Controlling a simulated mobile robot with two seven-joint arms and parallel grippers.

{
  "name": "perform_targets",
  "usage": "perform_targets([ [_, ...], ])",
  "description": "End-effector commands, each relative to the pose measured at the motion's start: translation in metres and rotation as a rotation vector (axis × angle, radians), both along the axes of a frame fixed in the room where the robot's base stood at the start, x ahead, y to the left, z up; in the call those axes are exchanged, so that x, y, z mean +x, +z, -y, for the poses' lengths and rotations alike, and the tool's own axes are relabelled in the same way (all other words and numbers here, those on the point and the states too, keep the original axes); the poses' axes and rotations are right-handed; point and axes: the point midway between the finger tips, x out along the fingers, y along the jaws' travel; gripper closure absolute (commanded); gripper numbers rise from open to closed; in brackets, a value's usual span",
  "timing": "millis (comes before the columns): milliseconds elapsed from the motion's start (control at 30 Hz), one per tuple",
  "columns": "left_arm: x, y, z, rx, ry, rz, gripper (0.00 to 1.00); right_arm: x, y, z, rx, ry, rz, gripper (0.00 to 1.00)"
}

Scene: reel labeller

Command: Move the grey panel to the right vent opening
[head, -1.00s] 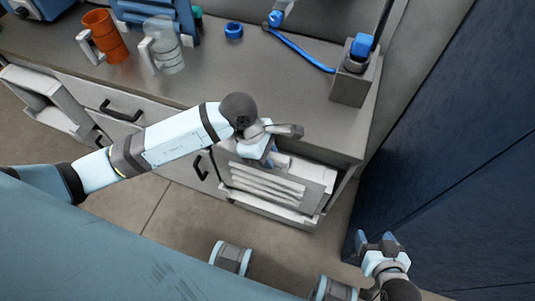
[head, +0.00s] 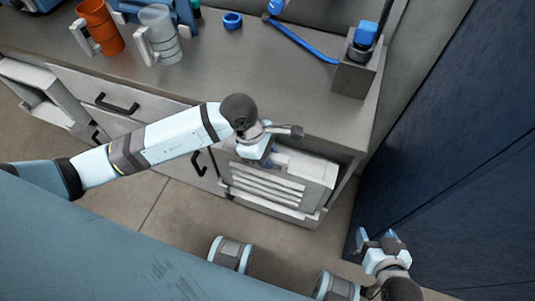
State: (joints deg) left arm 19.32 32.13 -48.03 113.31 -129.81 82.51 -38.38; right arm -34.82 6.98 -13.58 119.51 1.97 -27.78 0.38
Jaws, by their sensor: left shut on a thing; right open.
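The grey panel (head: 318,172), with several pale slats, stands at the right vent opening in the cabinet front, under the counter's right end. It covers most of that opening, and the opening's frame (head: 275,209) shows along the bottom. I cannot tell whether the panel is fully seated. My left gripper (head: 270,156) is shut on the panel near its upper left part; the fingertips are partly hidden by the wrist. My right gripper (head: 378,238) is open and empty, low at the right, apart from the panel.
An open vent (head: 40,92) is at the far left of the cabinet. Drawers with black handles (head: 117,105) lie between. An orange mug (head: 100,27), a clear jug (head: 160,35), a blue ring (head: 232,20) and a grey block (head: 353,76) stand on the counter. A dark blue wall (head: 460,150) bounds the right.

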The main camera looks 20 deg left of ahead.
Motion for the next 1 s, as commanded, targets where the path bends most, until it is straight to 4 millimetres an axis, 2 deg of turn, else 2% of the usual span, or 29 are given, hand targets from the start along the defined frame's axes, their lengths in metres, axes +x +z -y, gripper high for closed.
perform_targets([
  [33,0.000,-0.005,0.000,-0.001,0.000,0.002,1.00,-0.002,-0.017,0.001,-0.006,0.000,-0.019,0.33],
  [700,0.001,-0.033,0.000,-0.001,0.000,0.002,1.00,0.000,-0.038,0.001,-0.007,-0.001,-0.016,0.33],
  [1000,0.001,-0.034,0.000,-0.001,0.001,0.002,1.00,0.000,-0.040,0.001,-0.006,-0.001,-0.015,0.33],
])
